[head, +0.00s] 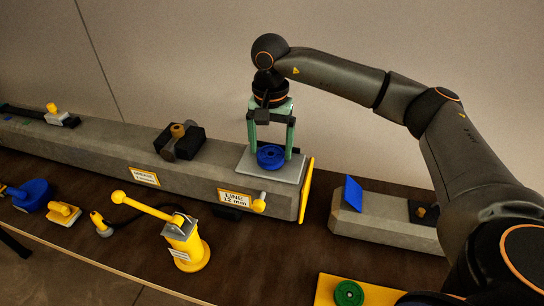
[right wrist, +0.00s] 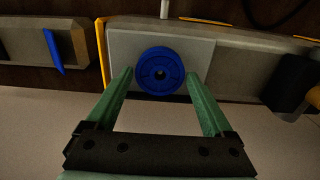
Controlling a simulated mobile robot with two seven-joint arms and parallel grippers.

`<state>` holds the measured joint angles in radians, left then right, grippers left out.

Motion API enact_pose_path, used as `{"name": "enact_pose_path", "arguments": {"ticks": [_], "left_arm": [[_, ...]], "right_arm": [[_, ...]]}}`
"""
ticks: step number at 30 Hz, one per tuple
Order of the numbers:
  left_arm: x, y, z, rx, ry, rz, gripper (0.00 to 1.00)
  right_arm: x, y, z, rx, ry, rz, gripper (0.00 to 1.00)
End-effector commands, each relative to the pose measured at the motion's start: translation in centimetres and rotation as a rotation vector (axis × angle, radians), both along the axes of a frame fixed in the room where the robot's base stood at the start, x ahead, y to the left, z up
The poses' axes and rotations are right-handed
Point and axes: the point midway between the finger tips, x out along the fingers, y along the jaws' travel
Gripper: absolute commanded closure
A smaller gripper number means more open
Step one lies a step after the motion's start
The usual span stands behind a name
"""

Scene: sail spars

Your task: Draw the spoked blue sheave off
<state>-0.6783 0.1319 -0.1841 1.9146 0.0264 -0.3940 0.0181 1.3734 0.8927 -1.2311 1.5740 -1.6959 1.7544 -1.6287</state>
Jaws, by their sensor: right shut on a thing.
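The blue sheave (head: 271,157) is a round disc lying flat above a pale grey plate (head: 290,170) at the right end of the long grey beam. My right gripper (head: 270,150) comes straight down with its green fingers on either side of the sheave and is shut on it. In the right wrist view the sheave (right wrist: 160,70) shows its face, with a dark centre hole and faint spoke lines, between the fingertips (right wrist: 159,76). Whether it touches the plate is hard to tell. My left gripper is not in view.
A yellow upright edge (head: 306,190) closes the beam's right end. A black block with a brown roller (head: 180,142) stands left on the beam. In front are a yellow lever stand (head: 186,245) and a green disc on a yellow plate (head: 348,293). A shorter grey beam (head: 390,222) lies right.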

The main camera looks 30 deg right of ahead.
Motion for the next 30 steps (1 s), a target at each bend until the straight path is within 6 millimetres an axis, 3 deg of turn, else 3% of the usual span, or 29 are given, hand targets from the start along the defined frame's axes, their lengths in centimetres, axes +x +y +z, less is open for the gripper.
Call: {"name": "enact_pose_path", "arguments": {"ticks": [20, 30], "left_arm": [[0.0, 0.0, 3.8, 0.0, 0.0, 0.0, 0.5], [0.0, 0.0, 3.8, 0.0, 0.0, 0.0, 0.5]], "right_arm": [[0.0, 0.0, 5.1, 0.001, -0.001, 0.0, 0.8], [0.0, 0.0, 5.2, 0.0, 0.0, 0.002, 0.8]]}}
